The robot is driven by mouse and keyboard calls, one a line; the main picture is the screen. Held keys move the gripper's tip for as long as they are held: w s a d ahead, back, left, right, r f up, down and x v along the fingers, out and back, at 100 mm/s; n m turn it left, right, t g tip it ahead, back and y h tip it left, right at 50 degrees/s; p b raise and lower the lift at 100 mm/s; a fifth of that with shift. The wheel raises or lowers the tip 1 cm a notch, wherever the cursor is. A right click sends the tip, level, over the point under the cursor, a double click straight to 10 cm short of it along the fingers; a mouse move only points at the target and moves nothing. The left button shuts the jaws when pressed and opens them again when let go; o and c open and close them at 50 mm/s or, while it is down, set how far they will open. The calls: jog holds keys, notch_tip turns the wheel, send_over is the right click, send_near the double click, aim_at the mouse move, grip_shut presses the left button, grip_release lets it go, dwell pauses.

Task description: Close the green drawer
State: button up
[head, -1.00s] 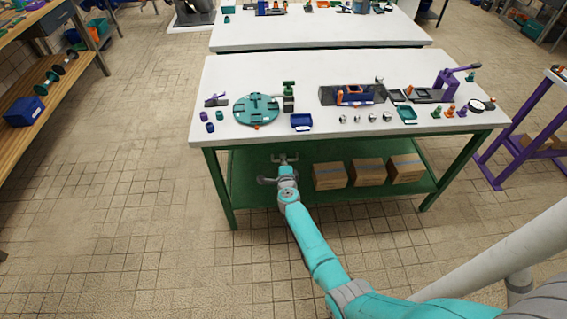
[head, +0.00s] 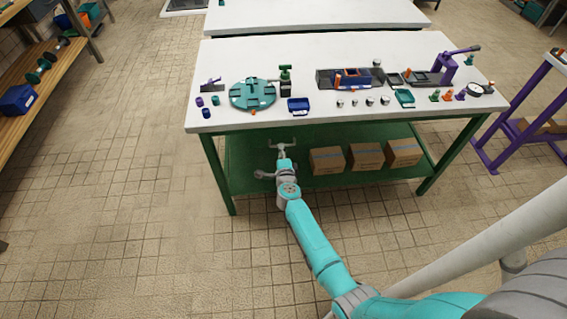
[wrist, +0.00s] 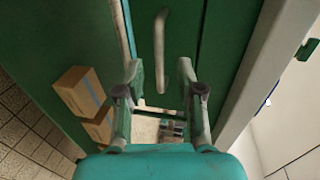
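A green panel with a pale curved handle (wrist: 160,50) shows in the wrist view; I take it for the front of the green drawer (wrist: 184,50). The handle lies ahead of my gripper, with its lower end near the gap between the fingers. My gripper (wrist: 160,85) is open, and nothing shows clamped between its fingers. In the head view my gripper (head: 283,143) is at the front of the green-framed table, just below the tabletop edge. No drawer front or handle can be made out there. How far the drawer stands out cannot be told.
The white tabletop (head: 330,55) carries a teal round fixture (head: 252,94), a blue tray (head: 298,106) and other small parts. Cardboard boxes (head: 366,156) stand on the green lower shelf, right of my gripper. The tiled floor at left is clear.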

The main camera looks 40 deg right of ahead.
jog(key=v, duration=0.7)
dwell(0.5)
jog(key=s+a+r+n+t+y, duration=0.1)
jog(key=s+a+r+n+y, duration=0.15)
jog(key=s+a+n, duration=0.75)
jog(key=s+a+r+n+t+y, duration=0.1)
jog(key=s+a+r+n+t, duration=0.15)
jog(key=s, duration=1.35)
jog(key=s+a+r+n+g+y, duration=0.1)
jog(key=s+a+r+n, duration=0.3)
jog(key=s, duration=0.5)
jog(key=s+a+r+n+y, duration=0.4)
jog(key=s+r+n, duration=0.4)
jog(key=r, duration=0.3)
jog(key=shift+s+a+r+g, duration=0.2)
jog(key=shift+s+a+g, duration=0.15)
jog(key=shift+s+a, duration=0.3)
